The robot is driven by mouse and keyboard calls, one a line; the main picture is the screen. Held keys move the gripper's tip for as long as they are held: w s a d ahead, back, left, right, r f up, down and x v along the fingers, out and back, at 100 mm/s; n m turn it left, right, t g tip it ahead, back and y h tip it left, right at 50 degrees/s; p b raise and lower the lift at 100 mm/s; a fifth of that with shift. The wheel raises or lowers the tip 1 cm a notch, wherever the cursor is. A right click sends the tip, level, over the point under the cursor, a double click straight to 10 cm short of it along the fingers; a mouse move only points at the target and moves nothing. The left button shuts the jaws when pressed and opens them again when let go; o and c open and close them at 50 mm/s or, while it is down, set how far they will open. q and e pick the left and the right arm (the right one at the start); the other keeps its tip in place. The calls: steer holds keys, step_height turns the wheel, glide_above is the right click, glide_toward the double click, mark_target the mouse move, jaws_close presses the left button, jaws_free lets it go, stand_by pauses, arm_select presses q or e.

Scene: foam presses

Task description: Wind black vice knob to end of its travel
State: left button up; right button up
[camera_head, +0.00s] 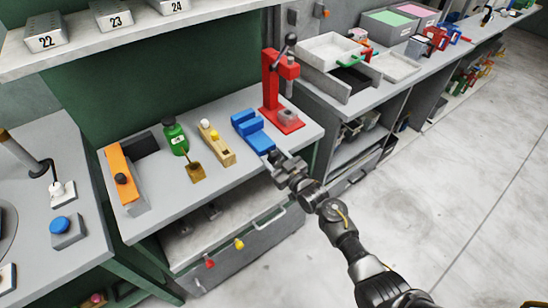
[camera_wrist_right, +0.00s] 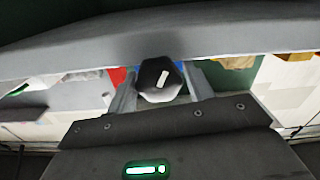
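A blue vice (camera_head: 253,134) stands at the right front of the grey bench. My right gripper (camera_head: 279,159) is at its front end and hides its knob in the head view. In the right wrist view a black faceted knob (camera_wrist_right: 160,80) with a white mark sits between my right gripper's fingers (camera_wrist_right: 161,88). A finger lies against each side of it, so the gripper looks shut on the knob. The vice jaws and the screw behind the knob cannot be made out there. My left gripper is not in view.
A red press (camera_head: 272,85) stands right behind the vice. A wooden block (camera_head: 216,148), a green bottle (camera_head: 175,136) and an orange fixture (camera_head: 125,180) with a black knob stand to the left. A drawer front (camera_head: 250,245) lies below. The floor at right is clear.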

steer(key=c, duration=0.6)
steer(key=m, duration=0.4)
steer(key=o, duration=1)
steer(key=shift+c, duration=0.2)
steer(key=shift+s+d+p, duration=0.1)
steer(key=shift+p, duration=0.25)
